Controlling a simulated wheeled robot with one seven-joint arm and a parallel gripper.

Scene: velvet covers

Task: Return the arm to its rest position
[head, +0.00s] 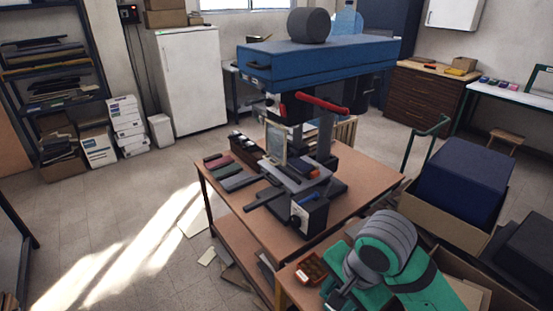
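My green and grey arm (395,265) is folded at the lower right of the head view, over the front corner of the wooden table (345,205). A dark metal part at the arm's left end looks like my gripper (338,297), low by the bottom edge. Its fingers are too small and partly hidden to tell open from shut. I see nothing clearly held in it. A small box with brown pieces (311,269) lies just to its left.
A press with a blue top (320,60) and red handle (322,103) stands on the table. Flat dark red, green and grey covers (226,170) lie left of it. Open floor (120,210) lies left.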

